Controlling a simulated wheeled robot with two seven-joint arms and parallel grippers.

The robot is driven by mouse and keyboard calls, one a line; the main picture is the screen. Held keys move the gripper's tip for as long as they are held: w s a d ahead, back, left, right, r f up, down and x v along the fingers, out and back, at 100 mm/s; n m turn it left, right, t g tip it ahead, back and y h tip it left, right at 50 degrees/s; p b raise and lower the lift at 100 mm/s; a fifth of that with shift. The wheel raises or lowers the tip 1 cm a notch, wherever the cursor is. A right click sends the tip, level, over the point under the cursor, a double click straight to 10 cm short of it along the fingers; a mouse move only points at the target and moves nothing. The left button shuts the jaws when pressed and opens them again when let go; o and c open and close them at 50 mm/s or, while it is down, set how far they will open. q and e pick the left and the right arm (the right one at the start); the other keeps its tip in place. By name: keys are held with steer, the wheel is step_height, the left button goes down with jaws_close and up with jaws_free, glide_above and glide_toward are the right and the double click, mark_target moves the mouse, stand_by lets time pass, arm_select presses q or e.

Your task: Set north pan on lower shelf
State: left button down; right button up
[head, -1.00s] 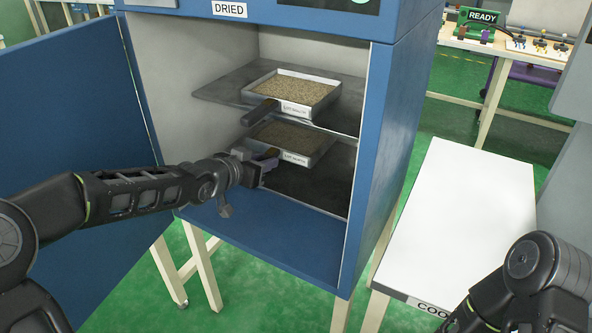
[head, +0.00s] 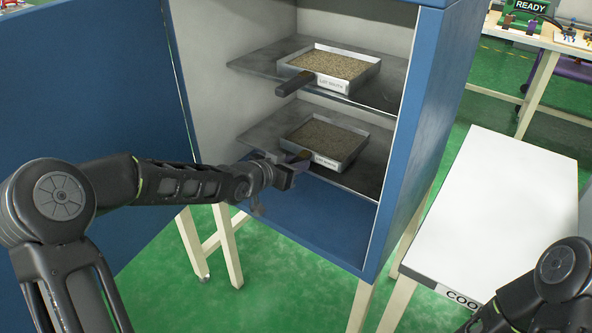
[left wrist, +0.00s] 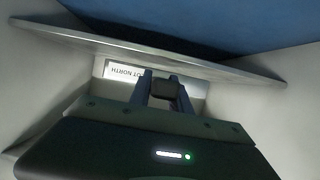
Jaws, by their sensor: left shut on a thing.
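The north pan (head: 327,141) is a square grey pan of tan grains at the lower shelf (head: 258,136) inside the blue cabinet. My left gripper (head: 293,163) is shut on the pan's dark handle at its front left. In the left wrist view the fingers (left wrist: 166,92) close on the dark handle, with the pan's "LOT NORTH" label (left wrist: 125,72) behind. The pan looks level and close to the shelf surface; I cannot tell whether it touches. My right gripper is out of view; only part of that arm shows at bottom right.
Another pan of grains (head: 334,66) sits on the upper shelf (head: 252,60), its handle jutting forward. The cabinet door (head: 85,90) stands open at left. A white-topped table (head: 500,205) labelled "COO..." stands at right. A bench (head: 550,40) is behind it.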

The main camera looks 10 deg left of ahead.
arm_select(q)
steer(key=shift+f, duration=0.7)
steer(key=shift+f, duration=0.2)
steer(key=c, duration=1.2)
jaws_free()
steer(key=shift+f, duration=0.1)
